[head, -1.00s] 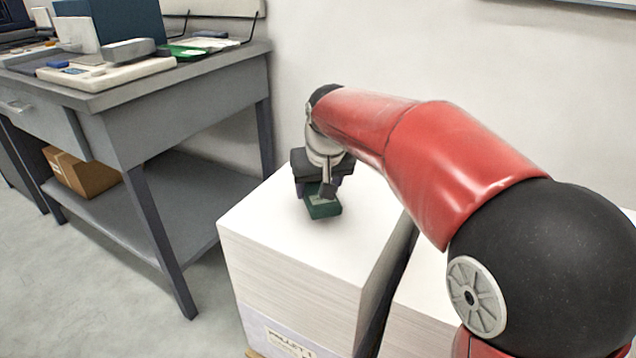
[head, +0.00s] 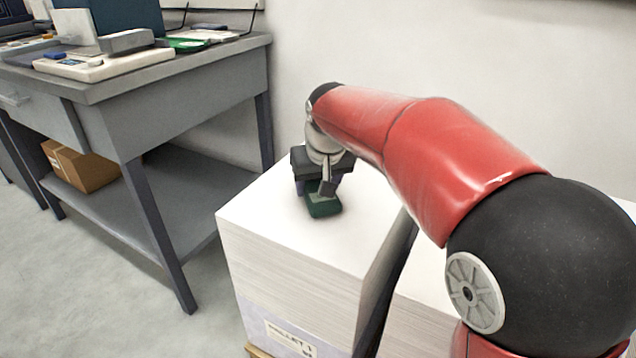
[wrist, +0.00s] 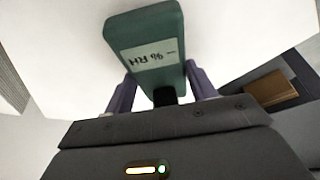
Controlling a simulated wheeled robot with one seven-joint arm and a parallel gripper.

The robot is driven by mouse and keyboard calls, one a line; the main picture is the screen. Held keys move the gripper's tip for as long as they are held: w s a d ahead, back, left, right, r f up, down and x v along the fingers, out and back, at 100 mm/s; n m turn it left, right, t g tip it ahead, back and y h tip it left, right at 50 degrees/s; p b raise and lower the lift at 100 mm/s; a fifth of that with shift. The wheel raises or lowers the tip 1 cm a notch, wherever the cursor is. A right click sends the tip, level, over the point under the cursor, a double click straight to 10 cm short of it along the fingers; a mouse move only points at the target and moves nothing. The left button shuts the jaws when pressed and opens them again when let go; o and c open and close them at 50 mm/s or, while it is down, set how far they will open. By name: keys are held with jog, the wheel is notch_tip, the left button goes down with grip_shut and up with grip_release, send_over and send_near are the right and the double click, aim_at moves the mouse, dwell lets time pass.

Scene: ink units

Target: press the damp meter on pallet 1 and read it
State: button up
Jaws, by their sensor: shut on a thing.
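The damp meter is a small dark green block (head: 322,207) at the top of the paper stack labelled pallet 1 (head: 272,235). In the wrist view the meter (wrist: 133,28) shows a pale display reading "RH % –", with no number that I can make out. My gripper (head: 322,190) is shut on the meter from above, with a purple-grey finger on each side of it in the wrist view (wrist: 160,90). The meter's underside is hidden, so I cannot tell whether it presses on the paper.
A second paper stack (head: 425,310) stands right of pallet 1 across a narrow dark gap. A grey workbench (head: 190,105) stands at the left with devices on top and a cardboard box (head: 88,168) on its lower shelf. A pale wall is close behind.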

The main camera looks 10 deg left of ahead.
jog(key=shift+f, duration=0.6)
dwell(1.1)
jog(key=shift+r, duration=0.1)
notch_tip(320, 180, up, 7)
jog(key=p, duration=0.5)
jog(key=shift+p, duration=0.35)
dwell(0.5)
